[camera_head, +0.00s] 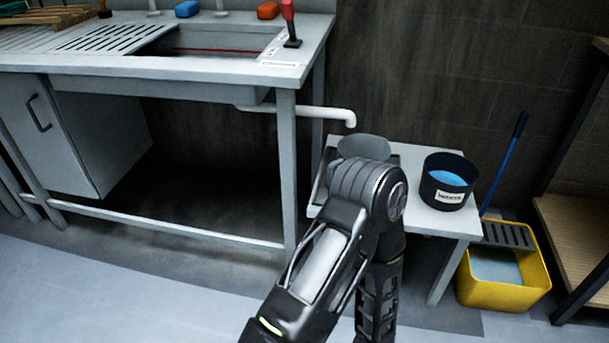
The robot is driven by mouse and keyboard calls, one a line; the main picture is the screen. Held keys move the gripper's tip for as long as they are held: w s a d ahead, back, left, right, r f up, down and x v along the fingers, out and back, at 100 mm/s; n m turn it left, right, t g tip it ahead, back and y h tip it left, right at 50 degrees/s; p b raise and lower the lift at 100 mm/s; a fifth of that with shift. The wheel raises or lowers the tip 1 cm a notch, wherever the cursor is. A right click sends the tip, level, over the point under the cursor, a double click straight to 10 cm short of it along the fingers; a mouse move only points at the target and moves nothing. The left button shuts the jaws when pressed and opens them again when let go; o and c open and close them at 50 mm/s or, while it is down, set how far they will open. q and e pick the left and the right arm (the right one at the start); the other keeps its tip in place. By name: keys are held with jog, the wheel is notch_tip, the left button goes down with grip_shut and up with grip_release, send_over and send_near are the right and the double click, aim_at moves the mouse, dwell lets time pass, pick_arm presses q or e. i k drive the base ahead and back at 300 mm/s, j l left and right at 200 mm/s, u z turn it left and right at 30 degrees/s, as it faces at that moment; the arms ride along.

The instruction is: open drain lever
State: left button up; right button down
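The lever (290,22) has a red handle and a dark base. One of my arms rises from the bottom middle and bends in front of the small table, well below the lever. Neither gripper shows.
The low table (450,218) holds a black bucket (448,182) with blue inside. A yellow mop bucket (503,270) with a blue handle stands to its right. A wooden shelf (575,235) is at the far right.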

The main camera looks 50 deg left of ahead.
aim_at(287, 10)
jog(key=k+j+u, duration=0.1)
jog(key=j+u, duration=0.25)
jog(key=j, duration=0.9)
jog(key=j+u, duration=0.4)
jog(key=j, duration=0.9)
